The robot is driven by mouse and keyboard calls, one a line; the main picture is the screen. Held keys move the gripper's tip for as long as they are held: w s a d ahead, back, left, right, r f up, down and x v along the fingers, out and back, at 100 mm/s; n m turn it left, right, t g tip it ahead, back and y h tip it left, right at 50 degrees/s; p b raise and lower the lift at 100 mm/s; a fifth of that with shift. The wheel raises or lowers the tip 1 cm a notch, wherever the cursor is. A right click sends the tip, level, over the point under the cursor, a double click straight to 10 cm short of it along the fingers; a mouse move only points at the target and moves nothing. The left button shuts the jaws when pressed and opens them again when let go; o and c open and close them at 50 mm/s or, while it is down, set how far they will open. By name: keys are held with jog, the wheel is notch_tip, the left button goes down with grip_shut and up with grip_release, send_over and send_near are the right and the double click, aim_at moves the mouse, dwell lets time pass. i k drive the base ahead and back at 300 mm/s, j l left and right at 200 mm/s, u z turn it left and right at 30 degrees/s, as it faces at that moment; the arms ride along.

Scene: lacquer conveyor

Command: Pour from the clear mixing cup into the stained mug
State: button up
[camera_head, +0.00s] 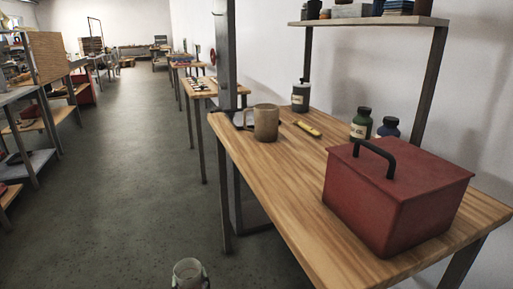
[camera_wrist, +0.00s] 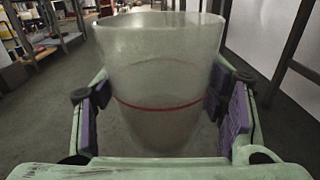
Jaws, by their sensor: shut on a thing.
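The clear mixing cup (camera_wrist: 160,80) fills the middle of the wrist view, upright, with a red line around it. My gripper (camera_wrist: 160,112) is shut on it, with purple pads against both sides. In the head view the cup (camera_head: 187,270) shows at the bottom edge, low over the floor and apart from the table, with my gripper (camera_head: 190,282) only partly visible around it. The stained mug (camera_head: 266,124), tan-brown, stands upright near the far left end of the wooden table, its handle to the left. Its inside is hidden.
A metal post (camera_head: 225,60) rises beside the mug. The near-left tabletop is clear.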

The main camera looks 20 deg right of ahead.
aim_at(266, 114)
jog(key=i+j, duration=0.3)
jog(key=j, duration=0.2)
jog(key=i+j, duration=0.3)
jog(key=j, duration=0.15)
jog(key=i+j, duration=0.3)
jog(key=j, duration=0.2)
jog(key=i+j, duration=0.3)
jog(key=j, duration=0.15)
jog(key=i+j, duration=0.3)
jog(key=j, duration=0.2)
jog(key=i+j, duration=0.35)
jog(key=j, duration=0.15)
jog(key=i+j+z, duration=0.1)
jog(key=z, duration=1.45)
